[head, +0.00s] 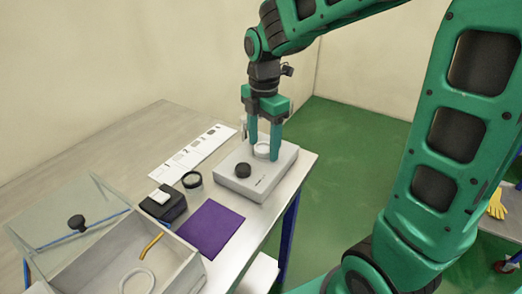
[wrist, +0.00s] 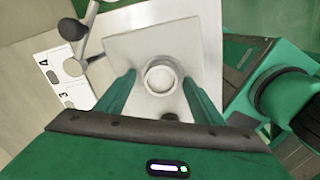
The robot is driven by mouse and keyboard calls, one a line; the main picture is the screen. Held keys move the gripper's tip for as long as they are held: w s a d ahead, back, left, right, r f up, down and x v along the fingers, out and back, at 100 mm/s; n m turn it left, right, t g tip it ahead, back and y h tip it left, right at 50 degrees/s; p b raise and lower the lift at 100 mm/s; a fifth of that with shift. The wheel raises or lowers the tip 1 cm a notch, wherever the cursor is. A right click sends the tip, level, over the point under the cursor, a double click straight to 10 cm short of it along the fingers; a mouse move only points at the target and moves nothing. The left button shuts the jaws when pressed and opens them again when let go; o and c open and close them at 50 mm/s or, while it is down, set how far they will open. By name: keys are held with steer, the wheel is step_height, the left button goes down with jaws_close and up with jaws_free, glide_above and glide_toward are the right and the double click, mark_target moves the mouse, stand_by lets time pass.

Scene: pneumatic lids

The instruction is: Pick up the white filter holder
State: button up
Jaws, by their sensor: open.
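The white filter holder (head: 262,150) looks like a small round white ring or cup on top of a pale grey device with a black knob. In the wrist view the white filter holder (wrist: 160,77) shows as a round cup between the fingers. My gripper (head: 264,153) is open above the device, with its two green fingers pointing down on either side of the holder. I cannot tell exactly how high the fingertips are.
The grey device (head: 232,180) stands at the table's far right end. A metal post with a clamp (wrist: 80,35) is close to one finger. A purple mat (head: 210,228), a black box (head: 167,204), a dark round lid (head: 192,180) and a glass-lidded box (head: 180,266) lie nearer.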

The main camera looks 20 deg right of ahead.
steer(key=c, duration=1.2)
steer(key=shift+r, duration=0.1)
